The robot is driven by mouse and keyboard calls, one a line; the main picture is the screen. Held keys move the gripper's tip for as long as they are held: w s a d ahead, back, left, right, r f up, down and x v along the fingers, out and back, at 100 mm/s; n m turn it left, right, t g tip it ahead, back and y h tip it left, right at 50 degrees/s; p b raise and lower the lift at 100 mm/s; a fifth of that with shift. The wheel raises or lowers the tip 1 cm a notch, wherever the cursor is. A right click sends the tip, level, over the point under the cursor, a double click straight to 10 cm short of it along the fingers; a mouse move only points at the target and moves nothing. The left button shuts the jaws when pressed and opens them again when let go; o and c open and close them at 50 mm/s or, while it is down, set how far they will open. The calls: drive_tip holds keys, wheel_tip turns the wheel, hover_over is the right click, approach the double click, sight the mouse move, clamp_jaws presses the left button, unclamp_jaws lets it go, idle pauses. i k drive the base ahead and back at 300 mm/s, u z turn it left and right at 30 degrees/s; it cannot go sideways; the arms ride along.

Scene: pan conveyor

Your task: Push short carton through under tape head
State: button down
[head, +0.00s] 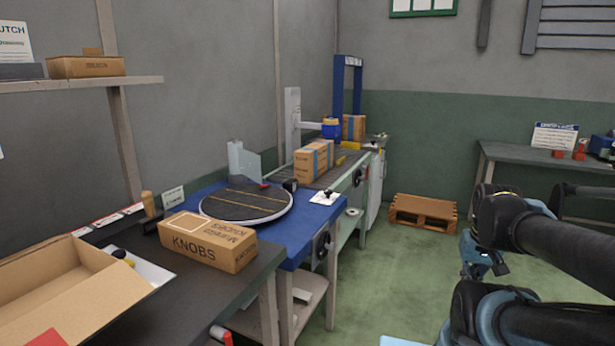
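A brown carton with a blue stripe (314,160) stands upright on the roller conveyor (326,182). A second blue-striped carton (354,128) stands farther back by the blue gantry frame (338,90). The blue and yellow tape head (331,129) sits on a pale arm and column (293,122), above and behind the nearer carton. A long low carton marked KNOBS (207,243) lies on the dark bench at front left. I cannot tell for sure which is the short one. My gripper (484,263) hangs at the right, far from the cartons; its fingers are too unclear to read.
A round turntable (247,203) on a blue table (305,222) joins bench and conveyor. An open cardboard box (75,290) is at front left. A wooden pallet (423,210) lies on the floor behind. The green floor between conveyor and my arm is mostly clear.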

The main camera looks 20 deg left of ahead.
sight(311, 160)
drive_tip(key=i, duration=1.1)
drive_tip(key=u, duration=1.5)
